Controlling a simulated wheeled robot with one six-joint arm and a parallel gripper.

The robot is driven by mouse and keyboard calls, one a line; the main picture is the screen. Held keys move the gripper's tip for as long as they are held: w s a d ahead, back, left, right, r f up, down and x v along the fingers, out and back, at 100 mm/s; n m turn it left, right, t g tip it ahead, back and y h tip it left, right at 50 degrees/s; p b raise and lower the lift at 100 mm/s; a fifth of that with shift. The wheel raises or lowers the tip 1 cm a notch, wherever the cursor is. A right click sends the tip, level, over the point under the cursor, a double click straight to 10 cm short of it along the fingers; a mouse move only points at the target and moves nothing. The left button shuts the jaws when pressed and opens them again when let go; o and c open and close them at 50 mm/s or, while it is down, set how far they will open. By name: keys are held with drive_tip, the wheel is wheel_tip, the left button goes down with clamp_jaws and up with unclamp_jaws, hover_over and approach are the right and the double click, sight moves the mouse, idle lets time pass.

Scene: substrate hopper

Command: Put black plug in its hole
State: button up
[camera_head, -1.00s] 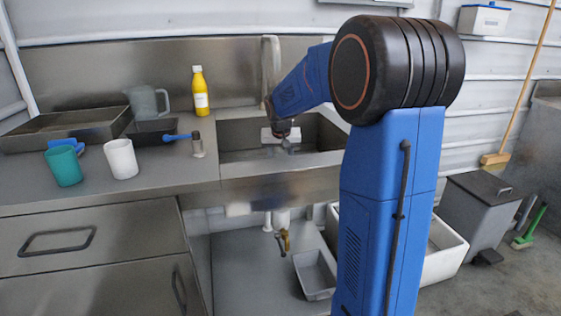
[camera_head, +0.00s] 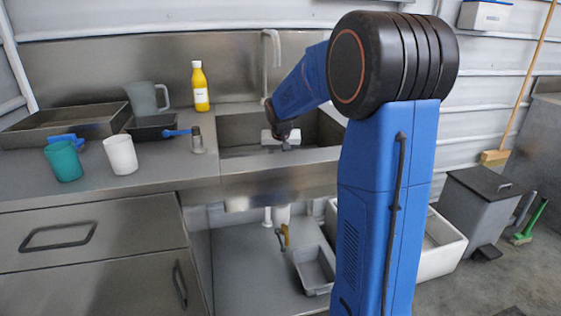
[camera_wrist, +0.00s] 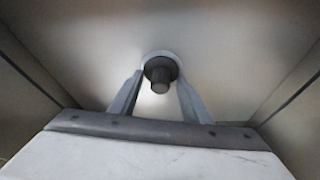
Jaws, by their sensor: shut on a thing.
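The black plug (camera_wrist: 160,74) is a dark, round, stepped piece between the tips of my gripper (camera_wrist: 159,82) in the wrist view. My gripper is shut on it. Just beyond the plug is the pale ring of the drain hole (camera_wrist: 150,56) in the sink floor, largely covered by the plug. I cannot tell whether the plug touches the hole. In the head view my gripper (camera_head: 283,143) is down inside the sink (camera_head: 240,135). Its fingertips, the plug and the hole are hidden there.
The sink walls (camera_wrist: 25,60) rise on both sides of my gripper. A faucet (camera_head: 265,70) stands behind the sink. On the counter to the left are a yellow bottle (camera_head: 200,88), a white cup (camera_head: 121,155), a teal cup (camera_head: 63,162) and a grey jug (camera_head: 145,98).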

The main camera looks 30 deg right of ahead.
drive_tip(key=o, duration=1.2)
